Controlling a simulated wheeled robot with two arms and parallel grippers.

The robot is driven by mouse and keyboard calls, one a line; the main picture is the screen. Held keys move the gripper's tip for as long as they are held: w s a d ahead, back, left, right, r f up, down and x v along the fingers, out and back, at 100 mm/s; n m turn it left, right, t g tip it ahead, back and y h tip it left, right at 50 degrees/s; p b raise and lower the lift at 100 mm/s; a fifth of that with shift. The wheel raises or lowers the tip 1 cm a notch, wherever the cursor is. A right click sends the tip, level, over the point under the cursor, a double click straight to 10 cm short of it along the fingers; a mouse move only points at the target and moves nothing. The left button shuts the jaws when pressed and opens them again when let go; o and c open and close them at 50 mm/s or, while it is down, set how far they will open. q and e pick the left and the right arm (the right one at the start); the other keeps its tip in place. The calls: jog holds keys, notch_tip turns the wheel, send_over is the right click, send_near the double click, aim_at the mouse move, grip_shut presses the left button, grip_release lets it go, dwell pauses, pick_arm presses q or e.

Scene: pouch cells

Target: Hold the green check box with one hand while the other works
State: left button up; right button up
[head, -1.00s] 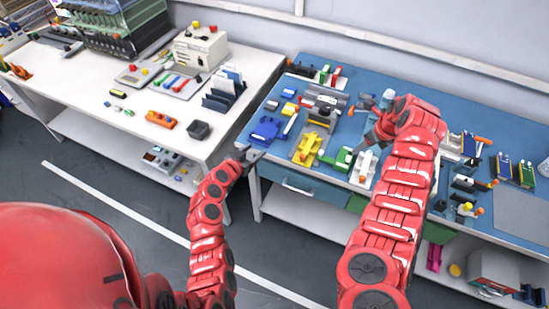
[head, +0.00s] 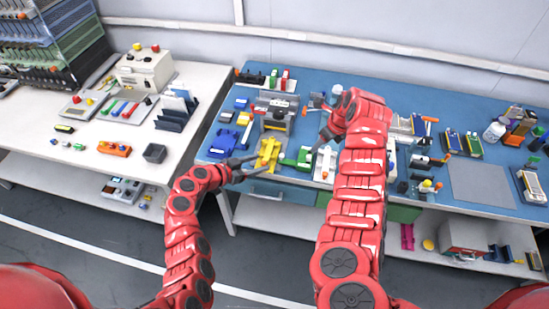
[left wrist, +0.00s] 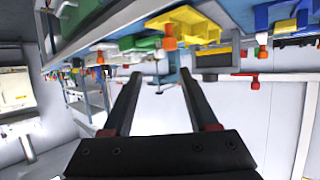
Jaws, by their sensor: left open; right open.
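The green check box (head: 299,157) appears to be the green block near the front edge of the blue bench, between a yellow fixture (head: 268,153) and a white fixture (head: 325,163). In the left wrist view a green block (left wrist: 143,44) shows beyond the fingers, beside the yellow fixture (left wrist: 185,22). My left gripper (head: 249,168) is open and empty at the bench's front edge, left of the green box and apart from it. My right gripper (head: 315,122) is open over the bench, behind the green box; its arm hides part of the bench. Its fingertips are hard to make out.
Blue blocks (head: 222,142) lie left of the yellow fixture. A grey machine (head: 276,110) stands behind it. The blue bench (head: 400,88) is crowded, with a bare grey mat (head: 481,185) at right. A white table (head: 45,150) stands at left, with a floor gap between.

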aim_at(280, 157)
pick_arm(q)
jog(key=x, duration=0.7)
jog(key=shift+w+d, duration=0.15)
jog(key=shift+d, duration=0.15)
jog(key=shift+w+d+f, duration=0.4)
jog(key=shift+w+d, duration=0.05)
grip_shut()
